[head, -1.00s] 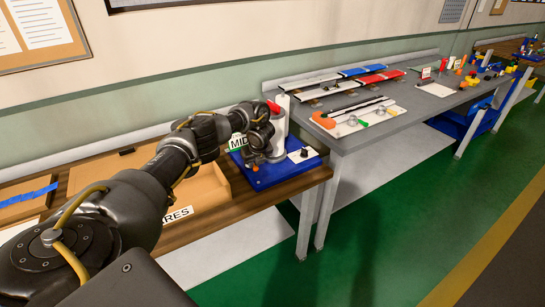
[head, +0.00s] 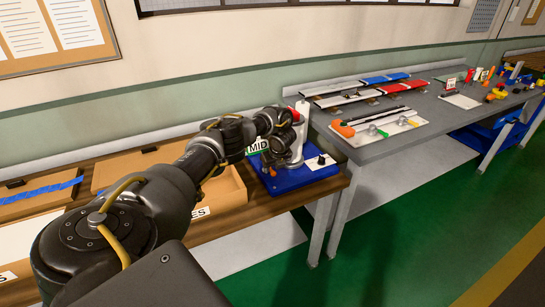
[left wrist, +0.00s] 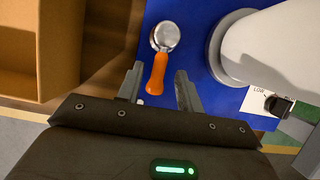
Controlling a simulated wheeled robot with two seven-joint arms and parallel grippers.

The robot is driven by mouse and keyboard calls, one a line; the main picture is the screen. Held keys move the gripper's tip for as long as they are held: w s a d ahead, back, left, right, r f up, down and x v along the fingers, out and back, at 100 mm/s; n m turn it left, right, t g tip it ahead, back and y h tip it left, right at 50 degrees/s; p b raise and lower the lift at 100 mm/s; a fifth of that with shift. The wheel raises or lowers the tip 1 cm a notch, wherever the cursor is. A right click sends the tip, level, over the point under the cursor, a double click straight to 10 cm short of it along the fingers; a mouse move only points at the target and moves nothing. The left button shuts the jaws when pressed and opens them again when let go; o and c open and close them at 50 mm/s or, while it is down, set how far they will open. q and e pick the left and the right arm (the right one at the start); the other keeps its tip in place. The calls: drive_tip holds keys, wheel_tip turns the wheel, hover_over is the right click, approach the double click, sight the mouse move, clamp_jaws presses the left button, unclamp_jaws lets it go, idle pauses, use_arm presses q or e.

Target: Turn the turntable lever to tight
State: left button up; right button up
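The turntable lever (left wrist: 157,73), an orange handle on a round metal pivot, shows in the left wrist view on a blue base plate (left wrist: 190,65). My left gripper (left wrist: 158,82) is open, with one finger on each side of the orange handle and small gaps between. In the head view, the blue machine base (head: 318,176) stands on the wooden bench with a white column (head: 301,125). My right gripper is not in view.
A black knob (left wrist: 279,105) on a white plate marked LOW sits right of the column. A cardboard tray (left wrist: 40,45) lies left of the base. A grey table (head: 400,140) with tools and profiles stands to the right.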

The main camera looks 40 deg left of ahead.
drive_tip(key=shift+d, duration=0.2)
